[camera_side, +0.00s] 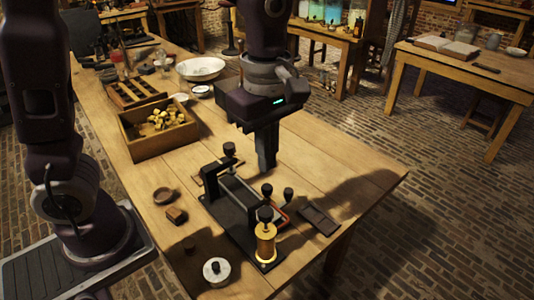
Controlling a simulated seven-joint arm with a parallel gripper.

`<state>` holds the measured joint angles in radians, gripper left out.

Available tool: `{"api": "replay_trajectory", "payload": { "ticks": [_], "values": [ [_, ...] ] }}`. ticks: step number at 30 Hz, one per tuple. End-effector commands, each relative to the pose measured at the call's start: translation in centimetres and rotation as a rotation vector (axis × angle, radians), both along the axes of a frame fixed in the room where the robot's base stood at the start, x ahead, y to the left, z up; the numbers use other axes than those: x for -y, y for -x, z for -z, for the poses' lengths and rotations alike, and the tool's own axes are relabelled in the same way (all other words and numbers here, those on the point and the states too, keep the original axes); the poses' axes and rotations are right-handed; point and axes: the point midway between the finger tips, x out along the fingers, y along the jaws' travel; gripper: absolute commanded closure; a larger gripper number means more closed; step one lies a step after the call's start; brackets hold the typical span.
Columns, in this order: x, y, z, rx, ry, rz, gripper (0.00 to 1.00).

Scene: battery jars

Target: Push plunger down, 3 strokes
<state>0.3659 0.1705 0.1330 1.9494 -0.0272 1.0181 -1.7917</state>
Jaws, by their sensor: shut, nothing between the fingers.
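A dark apparatus on a black base (222,214) stands on the wooden table, with a long dark bar (241,197) and several black knobs on posts. At its near end stands a brass cylinder (266,247) with a black knob (265,214) on top; this looks like the plunger, though I cannot be sure. My gripper (266,166) points down, shut and empty, above and behind the apparatus. It appears apart from the brass cylinder and its knob. The gripper partly hides the table behind it.
A wooden box (158,128) with yellowish pieces stands at the left. A white round item (216,271) with a black knob lies near the front edge. A dark flat piece (319,220) lies right of the apparatus. A white bowl (200,68) stands farther back. The table right of my gripper is clear.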

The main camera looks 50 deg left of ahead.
Motion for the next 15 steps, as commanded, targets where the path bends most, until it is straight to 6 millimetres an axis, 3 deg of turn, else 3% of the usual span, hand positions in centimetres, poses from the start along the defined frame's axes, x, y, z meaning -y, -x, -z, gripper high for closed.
{"api": "replay_trajectory", "payload": {
  "ticks": [13,15],
  "values": [
    [0.01,-0.01,0.05,0.000,0.000,0.000,1.00],
    [0.00,-0.11,-0.91,0.003,0.001,0.000,1.00]
  ]
}}
